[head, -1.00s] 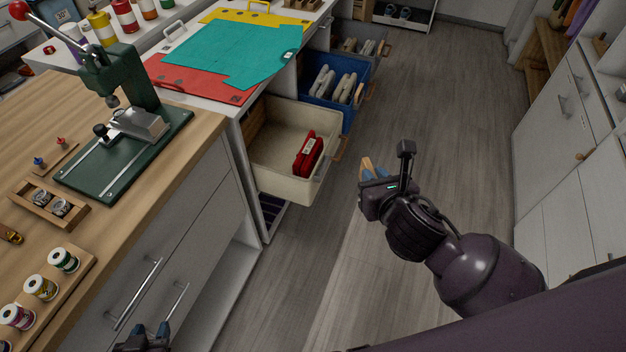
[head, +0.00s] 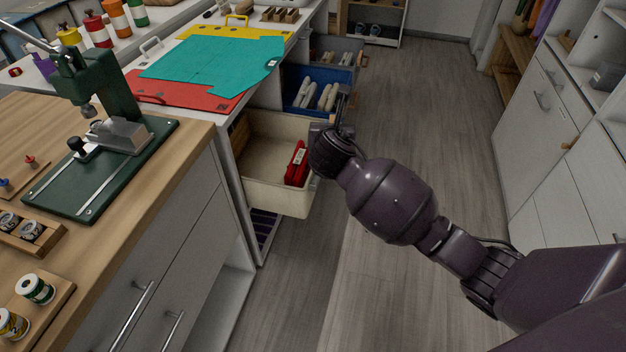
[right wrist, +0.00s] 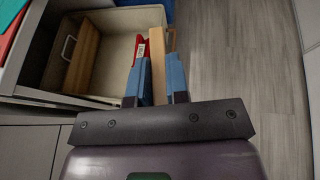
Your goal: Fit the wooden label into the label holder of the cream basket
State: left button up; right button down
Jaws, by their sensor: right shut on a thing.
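The cream basket (head: 272,194) is pulled out from under the white counter in the head view. It also fills the upper left of the right wrist view (right wrist: 125,20). My right gripper (right wrist: 157,75) is shut on the wooden label (right wrist: 158,48), a thin upright strip between its blue fingers. In the wrist view the label overlaps the basket's right-hand end. In the head view my right wrist hides the fingers, the label and part of the basket's front. I cannot make out the label holder, or whether the label touches the basket. My left gripper is out of view.
A red case (head: 297,165) lies inside the cream basket. A blue basket (head: 318,90) with pale items stands behind it. The workbench (head: 165,175) with a green press (head: 108,105) is at left. The grey floor (head: 430,110) beyond and right of my arm is clear.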

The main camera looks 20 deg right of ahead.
jog(key=w+f+m+g+h+b, duration=0.1)
jog(key=w+f+m+h+b, duration=0.1)
jog(key=w, duration=0.6)
jog(key=b, duration=0.3)
send_over(315, 181)
notch_tip(315, 181, down, 6)
notch_tip(315, 181, down, 13)
jog(key=b, duration=0.5)
jog(key=shift+s+r+b, duration=0.15)
jog(key=shift+b, duration=0.25)
jog(key=shift+f, duration=0.55)
jog(key=shift+r, duration=0.3)
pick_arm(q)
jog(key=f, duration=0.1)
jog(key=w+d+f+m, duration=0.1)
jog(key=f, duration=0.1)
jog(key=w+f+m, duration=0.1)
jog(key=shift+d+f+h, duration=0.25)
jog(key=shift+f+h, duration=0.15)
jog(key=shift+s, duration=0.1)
pick_arm(e)
jog(key=shift+f, duration=0.1)
